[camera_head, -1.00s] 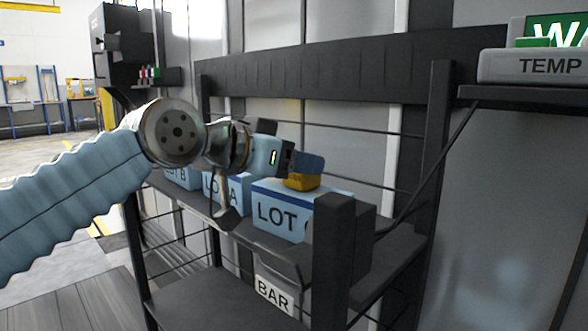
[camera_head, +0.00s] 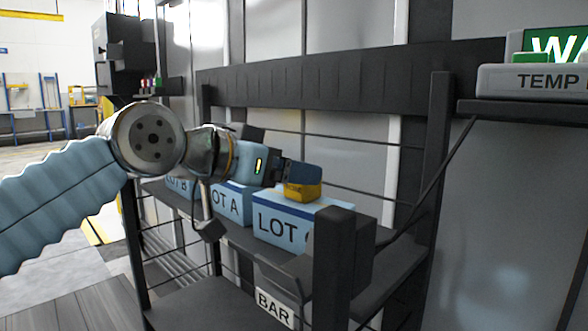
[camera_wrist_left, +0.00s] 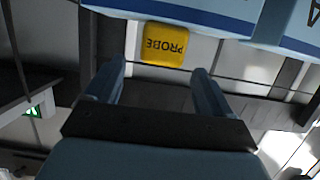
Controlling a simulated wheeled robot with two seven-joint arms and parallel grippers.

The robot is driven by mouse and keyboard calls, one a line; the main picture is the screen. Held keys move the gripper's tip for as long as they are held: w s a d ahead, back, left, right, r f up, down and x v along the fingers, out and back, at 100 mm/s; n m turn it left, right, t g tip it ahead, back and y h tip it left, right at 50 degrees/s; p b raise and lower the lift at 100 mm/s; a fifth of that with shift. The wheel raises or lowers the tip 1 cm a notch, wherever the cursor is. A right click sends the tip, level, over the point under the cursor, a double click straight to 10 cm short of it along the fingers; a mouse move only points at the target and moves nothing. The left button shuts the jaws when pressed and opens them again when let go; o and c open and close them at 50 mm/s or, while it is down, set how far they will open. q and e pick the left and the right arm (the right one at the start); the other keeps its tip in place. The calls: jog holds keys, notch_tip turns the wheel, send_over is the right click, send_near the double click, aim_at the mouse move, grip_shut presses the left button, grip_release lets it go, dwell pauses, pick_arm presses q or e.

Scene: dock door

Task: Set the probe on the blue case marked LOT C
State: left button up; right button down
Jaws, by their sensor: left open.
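The yellow probe (camera_head: 303,193) sits on top of the blue case marked LOT C (camera_head: 283,229), near its left part. In the left wrist view the probe (camera_wrist_left: 166,46) shows its PROBE label upside down, against the edge of a blue case (camera_wrist_left: 190,14). My left gripper (camera_wrist_left: 158,72) is open, its two fingers apart on either side of the probe's line and short of it. In the head view the gripper (camera_head: 300,174) is beside the probe, and a blue-grey part covers the probe's upper side. My right gripper is not in view.
Blue cases LOT A (camera_head: 229,203) and LOT B (camera_head: 178,184) stand left of LOT C on the same dark shelf. A dark post (camera_head: 333,265) stands in front of LOT C's right end. A BAR label (camera_head: 274,308) hangs lower. A TEMP box (camera_head: 540,80) is upper right.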

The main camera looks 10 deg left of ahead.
pick_arm(q)
jog(key=v, duration=0.9)
jog(key=shift+s+r+p, duration=0.15)
jog(key=shift+s+p, duration=0.05)
jog(key=shift+p, duration=0.25)
jog(key=shift+a, duration=0.1)
